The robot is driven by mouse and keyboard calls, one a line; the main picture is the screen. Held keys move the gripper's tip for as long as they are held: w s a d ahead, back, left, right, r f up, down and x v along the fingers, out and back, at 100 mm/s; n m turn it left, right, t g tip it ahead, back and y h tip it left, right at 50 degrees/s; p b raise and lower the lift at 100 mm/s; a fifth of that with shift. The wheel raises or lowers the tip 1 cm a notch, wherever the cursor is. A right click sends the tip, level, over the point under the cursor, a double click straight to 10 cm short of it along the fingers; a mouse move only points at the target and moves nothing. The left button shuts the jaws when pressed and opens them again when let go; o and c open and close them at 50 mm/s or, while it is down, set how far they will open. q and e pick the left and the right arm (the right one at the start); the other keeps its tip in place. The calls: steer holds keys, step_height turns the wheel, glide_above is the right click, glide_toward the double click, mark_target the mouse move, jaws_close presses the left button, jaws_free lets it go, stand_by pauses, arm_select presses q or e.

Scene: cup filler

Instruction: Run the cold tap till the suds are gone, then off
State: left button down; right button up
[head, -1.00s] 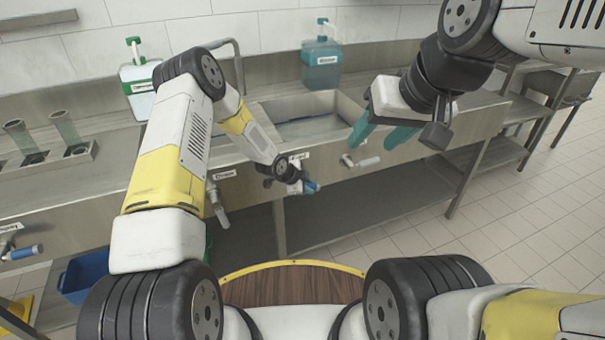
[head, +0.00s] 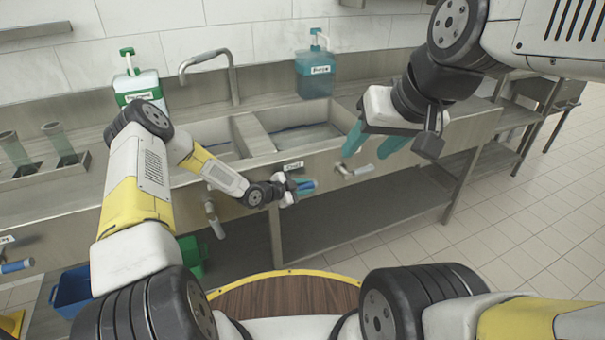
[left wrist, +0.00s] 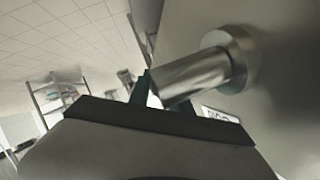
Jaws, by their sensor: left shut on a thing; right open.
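In the left wrist view a metal tap stem (left wrist: 200,75) comes from the panel to my fingers. The sink has a left basin (head: 225,150), partly hidden by my left arm, and a right basin (head: 300,135) with a bluish line inside. I cannot make out suds or running water. My right gripper (head: 368,145) is open and empty above the counter's front edge.
A curved spout (head: 205,57) rises behind the sink. A green-labelled jug (head: 138,88) and a teal jug (head: 316,75) stand at the back. Other tap levers are at right (head: 355,171) and left (head: 213,222). Blue (head: 72,292) and green (head: 192,257) bins stand below.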

mark_target(300, 187)
arm_select(q)
steer(key=shift+w+r, duration=0.1)
steer(key=c, duration=1.2)
jaws_free()
steer(key=v, duration=0.7)
steer(key=shift+s+a, duration=0.3)
